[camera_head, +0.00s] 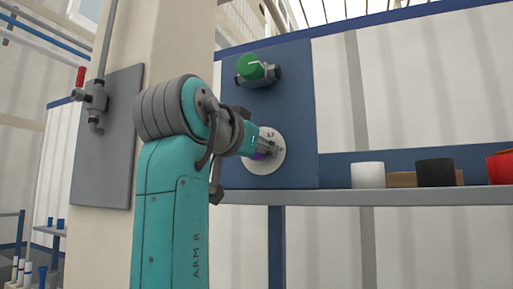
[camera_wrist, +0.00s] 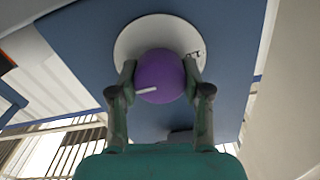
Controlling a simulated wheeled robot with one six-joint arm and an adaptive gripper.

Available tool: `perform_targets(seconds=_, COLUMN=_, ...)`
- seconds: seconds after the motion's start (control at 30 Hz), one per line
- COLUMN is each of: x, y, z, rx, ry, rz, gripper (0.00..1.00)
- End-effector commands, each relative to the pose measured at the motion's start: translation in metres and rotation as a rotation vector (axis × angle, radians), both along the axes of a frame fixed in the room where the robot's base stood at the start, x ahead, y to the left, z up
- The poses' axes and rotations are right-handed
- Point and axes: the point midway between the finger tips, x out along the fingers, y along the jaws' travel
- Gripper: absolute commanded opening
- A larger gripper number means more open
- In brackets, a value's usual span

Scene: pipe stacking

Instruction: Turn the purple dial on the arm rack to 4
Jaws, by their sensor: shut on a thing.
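The purple dial (camera_wrist: 161,76) is a round knob with a white pointer line, set on a white round scale plate (camera_wrist: 136,36) on a blue panel. In the wrist view the pointer runs toward the lower left of the knob. My gripper (camera_wrist: 160,80) is shut on the dial, one finger on each side. In the head view my gripper (camera_head: 262,148) reaches the white scale plate (camera_head: 273,161) and hides most of the purple dial (camera_head: 259,156).
A green knob (camera_head: 251,68) on a dark valve body sits above the dial on the blue panel (camera_head: 298,110). A shelf (camera_head: 320,196) to the right holds a white cylinder (camera_head: 367,175), a black cylinder (camera_head: 435,173) and a red object (camera_head: 500,167). A red-handled valve (camera_head: 80,77) is at the left.

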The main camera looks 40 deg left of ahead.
Motion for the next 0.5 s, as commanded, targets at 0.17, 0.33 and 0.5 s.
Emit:
perform_targets(seconds=0.17, x=0.0002, y=0.0002, z=-0.0007, rx=0.030, ry=0.008, rz=0.000, gripper=0.13)
perform_targets(seconds=0.33, x=0.0002, y=0.0002, z=-0.0007, rx=0.039, ry=0.010, rz=0.000, gripper=0.13)
perform_targets(seconds=0.5, x=0.0002, y=0.0002, z=-0.0007, rx=0.039, ry=0.010, rz=0.000, gripper=0.13)
